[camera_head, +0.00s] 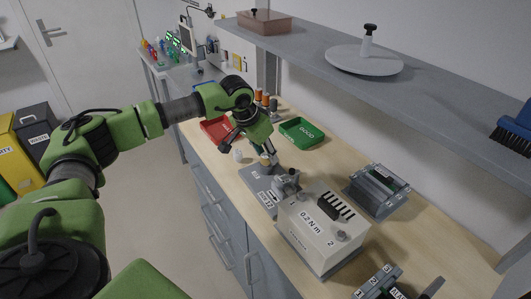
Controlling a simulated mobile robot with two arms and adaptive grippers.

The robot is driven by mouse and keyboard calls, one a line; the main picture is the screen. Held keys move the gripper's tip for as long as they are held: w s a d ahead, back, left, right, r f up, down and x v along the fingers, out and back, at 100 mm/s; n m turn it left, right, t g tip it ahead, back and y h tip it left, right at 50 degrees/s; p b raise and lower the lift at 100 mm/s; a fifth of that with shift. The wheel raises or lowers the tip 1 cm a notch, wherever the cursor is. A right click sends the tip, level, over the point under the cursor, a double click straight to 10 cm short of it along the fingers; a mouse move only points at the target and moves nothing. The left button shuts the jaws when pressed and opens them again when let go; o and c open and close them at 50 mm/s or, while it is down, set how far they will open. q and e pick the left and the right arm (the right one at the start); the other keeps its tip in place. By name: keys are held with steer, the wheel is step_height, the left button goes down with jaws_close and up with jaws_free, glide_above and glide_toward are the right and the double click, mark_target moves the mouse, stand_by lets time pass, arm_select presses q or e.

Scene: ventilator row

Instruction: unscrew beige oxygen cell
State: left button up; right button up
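My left gripper (267,156) reaches down over the workbench from the left, its fingers pointing down at a grey metal plate fixture. A small beige piece (264,160), which looks like the beige oxygen cell, shows at the fingertips, at the back end of the fixture (256,178). The fingers and arm partly hide it, and it is too small to tell whether they are closed on it. My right gripper is not in view.
A white box marked "0.2 Nm" (305,222) stands right of the fixture. A red tray (213,131) and a green "GOOD" tray (302,133) lie behind. A grey rack (377,189) stands at the right. A shelf (430,85) overhangs the bench. A small white item (238,155) sits left of the gripper.

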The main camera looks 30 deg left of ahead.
mark_target(266, 155)
arm_select(q)
steer(key=c, duration=0.9)
steer(key=shift+n+y, duration=0.5)
steer(key=shift+n, duration=0.7)
steer(key=shift+r, duration=0.35)
steer(key=shift+r+p, duration=0.8)
steer(key=shift+r, duration=0.7)
